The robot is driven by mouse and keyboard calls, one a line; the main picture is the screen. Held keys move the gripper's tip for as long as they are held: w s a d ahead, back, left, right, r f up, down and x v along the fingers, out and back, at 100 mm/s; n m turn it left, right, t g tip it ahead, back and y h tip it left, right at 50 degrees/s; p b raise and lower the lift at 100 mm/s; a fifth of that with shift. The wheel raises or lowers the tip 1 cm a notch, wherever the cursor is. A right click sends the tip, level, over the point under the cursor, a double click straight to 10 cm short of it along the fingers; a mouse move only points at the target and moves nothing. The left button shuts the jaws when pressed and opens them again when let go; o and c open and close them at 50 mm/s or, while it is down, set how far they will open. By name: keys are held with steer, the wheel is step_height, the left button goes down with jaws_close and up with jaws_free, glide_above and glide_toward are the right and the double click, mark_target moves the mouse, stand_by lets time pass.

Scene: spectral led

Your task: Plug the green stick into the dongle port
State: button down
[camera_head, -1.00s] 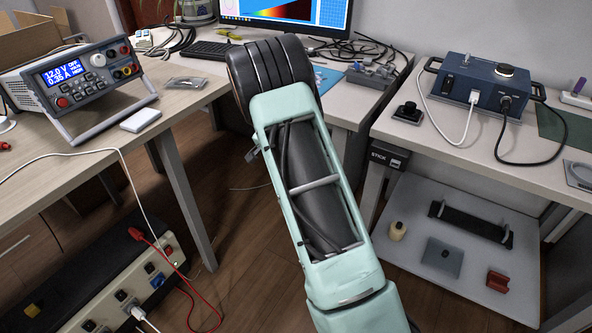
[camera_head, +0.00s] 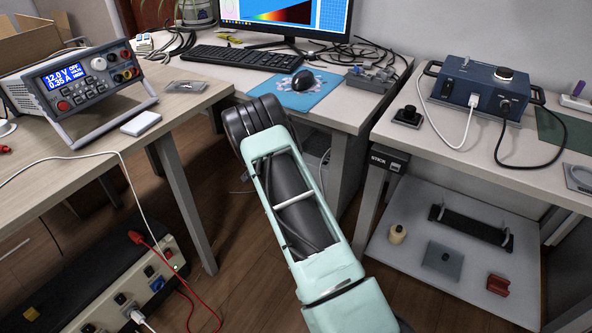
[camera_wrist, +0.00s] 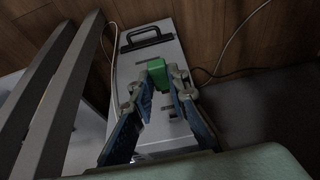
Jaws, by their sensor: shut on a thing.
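In the wrist view, my gripper (camera_wrist: 156,80) is shut on the green stick (camera_wrist: 157,70), a small bright green block between its two fingertips. Beyond it, lower down, is a light grey case (camera_wrist: 170,42) with a black handle (camera_wrist: 140,39) at its far end. Small dark marks show on the case near the fingers. I cannot tell which of them, if any, is the dongle port. The stick appears in front of the case; whether they touch is unclear. In the head view my gripper and the stick are hidden behind my arm.
A black box marked STICK (camera_head: 388,159) hangs under the right table's edge (camera_head: 440,162). Grey table legs (camera_wrist: 58,95) stand left in the wrist view. A white cable (camera_wrist: 235,40) runs along the wooden floor. A power strip (camera_head: 125,285) lies at lower left.

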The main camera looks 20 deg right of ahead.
steer(key=shift+w+d, duration=0.9)
steer(key=shift+d, duration=0.2)
steer(key=shift+w+d, duration=0.85)
steer(key=shift+d, duration=0.25)
steer(key=c, duration=2.4)
jaws_free()
jaws_close()
steer(key=shift+w+d, duration=0.75)
steer(key=shift+d, duration=0.15)
